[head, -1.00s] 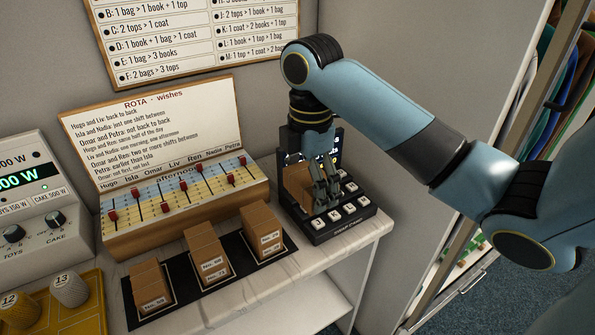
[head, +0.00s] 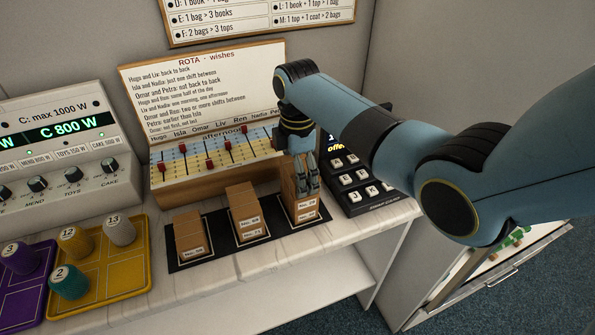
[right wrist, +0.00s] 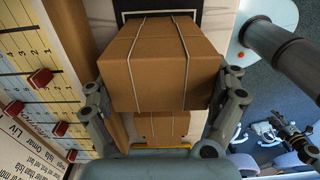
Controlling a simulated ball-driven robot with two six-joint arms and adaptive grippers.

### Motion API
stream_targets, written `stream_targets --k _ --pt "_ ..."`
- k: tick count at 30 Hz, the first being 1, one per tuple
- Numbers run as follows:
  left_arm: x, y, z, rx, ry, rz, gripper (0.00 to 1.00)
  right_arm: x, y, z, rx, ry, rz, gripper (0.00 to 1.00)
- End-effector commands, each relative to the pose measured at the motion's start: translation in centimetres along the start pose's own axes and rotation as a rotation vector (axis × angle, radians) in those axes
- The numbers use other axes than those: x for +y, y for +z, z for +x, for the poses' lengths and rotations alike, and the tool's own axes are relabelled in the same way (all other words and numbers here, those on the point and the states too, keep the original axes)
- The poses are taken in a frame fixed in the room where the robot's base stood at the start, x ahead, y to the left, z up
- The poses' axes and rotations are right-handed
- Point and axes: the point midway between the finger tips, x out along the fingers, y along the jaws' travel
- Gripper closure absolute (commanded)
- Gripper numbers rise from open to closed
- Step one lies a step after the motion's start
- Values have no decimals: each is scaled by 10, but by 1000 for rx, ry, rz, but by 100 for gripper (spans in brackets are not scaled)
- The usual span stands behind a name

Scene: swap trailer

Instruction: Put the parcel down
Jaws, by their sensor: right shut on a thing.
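In the right wrist view the parcel (right wrist: 160,68), tied with pale string, fills the space between the two fingers. Another brown box (right wrist: 160,127) shows beyond it. My left gripper is not in view.
A black keypad (head: 358,183) is to the right. Trays with numbered cylinders (head: 119,231) are at left.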

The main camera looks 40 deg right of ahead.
Motion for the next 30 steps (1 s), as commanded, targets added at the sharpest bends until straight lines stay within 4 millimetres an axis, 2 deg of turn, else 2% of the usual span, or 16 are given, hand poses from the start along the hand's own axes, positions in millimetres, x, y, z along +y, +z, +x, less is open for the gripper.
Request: stream_targets --k 11,12,13,23,26,30 --pt "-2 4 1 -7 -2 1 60 0 0 5 0 1 0 46" --pt "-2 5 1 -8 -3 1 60 0 0 5 0 1 0 4" --pt "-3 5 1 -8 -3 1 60 0 0 5 0 1 0 0" --pt "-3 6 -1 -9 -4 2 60 0 0 1 0 2 0 0" --pt "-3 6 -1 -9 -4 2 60 1 0 -11 1 4 1 0" --pt "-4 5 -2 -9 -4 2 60 2 0 -40 1 7 1 0"
